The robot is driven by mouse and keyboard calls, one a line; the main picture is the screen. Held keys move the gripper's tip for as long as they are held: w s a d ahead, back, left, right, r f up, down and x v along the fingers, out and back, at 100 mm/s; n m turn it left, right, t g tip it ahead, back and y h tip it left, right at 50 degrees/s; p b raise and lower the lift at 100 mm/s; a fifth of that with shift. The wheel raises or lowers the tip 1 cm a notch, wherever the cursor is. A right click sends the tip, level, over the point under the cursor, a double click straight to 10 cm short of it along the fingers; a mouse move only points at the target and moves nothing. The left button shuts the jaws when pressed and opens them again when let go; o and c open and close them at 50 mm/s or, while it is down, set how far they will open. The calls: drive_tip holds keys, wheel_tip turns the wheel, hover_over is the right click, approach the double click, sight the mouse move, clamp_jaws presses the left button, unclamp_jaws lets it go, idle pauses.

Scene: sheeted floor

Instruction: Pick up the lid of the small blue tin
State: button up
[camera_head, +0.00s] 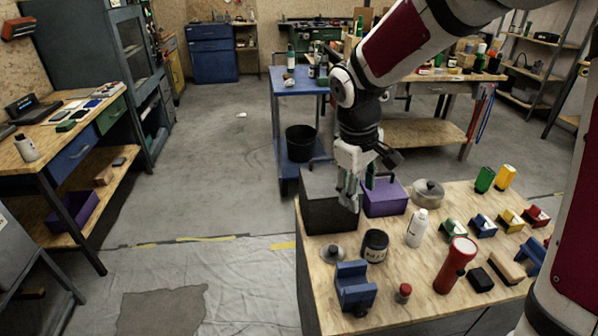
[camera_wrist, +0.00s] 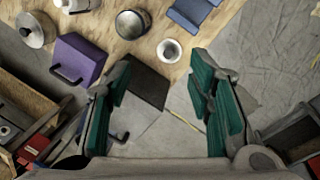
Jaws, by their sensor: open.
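A small dark round tin (camera_head: 375,246) stands on the near left part of the wooden bench top; its blue colour is not clear to me. It shows in the wrist view (camera_wrist: 131,23) as a round rim with a dark inside. My gripper (camera_head: 352,196) is open and empty, pointing down over the black box, behind the lid and tin. Both fingers (camera_wrist: 162,75) show in the wrist view, spread apart.
A black box (camera_head: 325,205) and a purple box (camera_head: 384,198) with handles stand near my gripper. A blue holder (camera_head: 354,287), a white bottle (camera_head: 417,228), a red flashlight (camera_head: 456,265) and a lidded pot (camera_head: 428,193) stand around the tin. The bench's left edge is close to the lid.

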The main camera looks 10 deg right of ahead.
drive_tip(key=w+a+f+n+g+y, duration=0.1)
drive_tip(key=w+f, duration=0.3)
drive_tip(key=f, duration=0.3)
drive_tip(key=w+a+f+n+y, duration=0.1)
drive_tip(key=w+f, duration=0.4)
drive_tip(key=f, duration=0.2)
drive_tip(key=b, duration=0.1)
hover_over(333, 248)
drive_tip(key=f, duration=0.8)
drive_tip(key=shift+w+a+f, duration=0.1)
drive_tip(key=shift+a+f, duration=0.1)
drive_tip(key=shift+a, duration=0.1)
drive_tip(key=shift+d+f, duration=0.2)
drive_tip(key=shift+f, duration=1.2)
drive_tip(key=shift+d+f, duration=0.15)
drive_tip(key=shift+f, duration=1.2)
drive_tip(key=c, duration=1)
